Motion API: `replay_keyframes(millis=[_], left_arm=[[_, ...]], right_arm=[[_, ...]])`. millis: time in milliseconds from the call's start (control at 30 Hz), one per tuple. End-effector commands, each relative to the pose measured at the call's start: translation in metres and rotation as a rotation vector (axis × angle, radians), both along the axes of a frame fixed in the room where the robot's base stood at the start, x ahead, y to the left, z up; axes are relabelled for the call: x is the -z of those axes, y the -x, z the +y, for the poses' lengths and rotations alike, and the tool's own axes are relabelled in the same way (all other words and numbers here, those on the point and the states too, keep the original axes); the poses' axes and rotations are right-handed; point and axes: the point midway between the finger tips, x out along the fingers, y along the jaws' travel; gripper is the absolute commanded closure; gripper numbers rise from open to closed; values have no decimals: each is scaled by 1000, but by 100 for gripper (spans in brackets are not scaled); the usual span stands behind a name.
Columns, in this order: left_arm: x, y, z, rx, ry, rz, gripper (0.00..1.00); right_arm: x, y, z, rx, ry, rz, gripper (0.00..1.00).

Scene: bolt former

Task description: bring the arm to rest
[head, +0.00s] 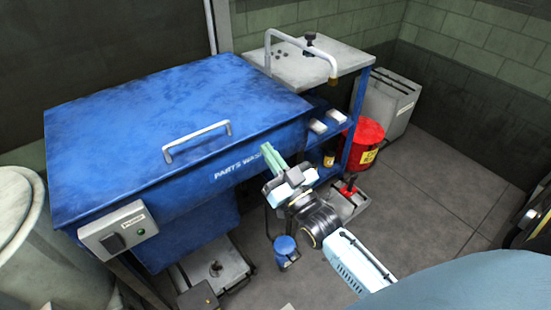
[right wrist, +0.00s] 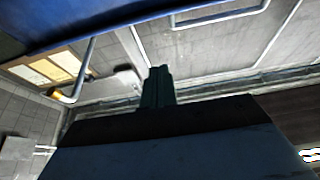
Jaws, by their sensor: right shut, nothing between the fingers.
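My right gripper (head: 270,160) is in front of the blue parts washer (head: 180,115), close to its front edge by the lettering. Its pale green fingers are together with nothing between them, and they point up and left in the head view. In the right wrist view the shut fingers (right wrist: 157,88) stand dark in the middle, with a blue edge (right wrist: 100,28) above them. I cannot tell whether the fingers touch the washer. My left gripper is not in view.
The washer's lid is down, with a metal handle (head: 197,141) on top. A control box (head: 118,228) is on its front left. A grey side table (head: 305,65) with a curved pipe, a red can (head: 365,143) and a blue container (head: 286,250) stand nearby.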

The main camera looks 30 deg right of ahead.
Motion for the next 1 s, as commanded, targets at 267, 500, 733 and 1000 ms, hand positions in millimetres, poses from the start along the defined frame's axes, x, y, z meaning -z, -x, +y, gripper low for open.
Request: replay_keyframes(millis=[267, 500, 733, 1000], left_arm=[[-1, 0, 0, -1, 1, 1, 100], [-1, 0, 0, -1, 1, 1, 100], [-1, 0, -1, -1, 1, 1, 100], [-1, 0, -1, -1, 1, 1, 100]], right_arm=[[6, 19, -2, 0, 1, -2, 100], [34, 17, -3, 3, 12, 71, 100], [185, 34, -6, 16, 79, 463, 100], [366, 133, -20, 19, 190, 992, 100]])
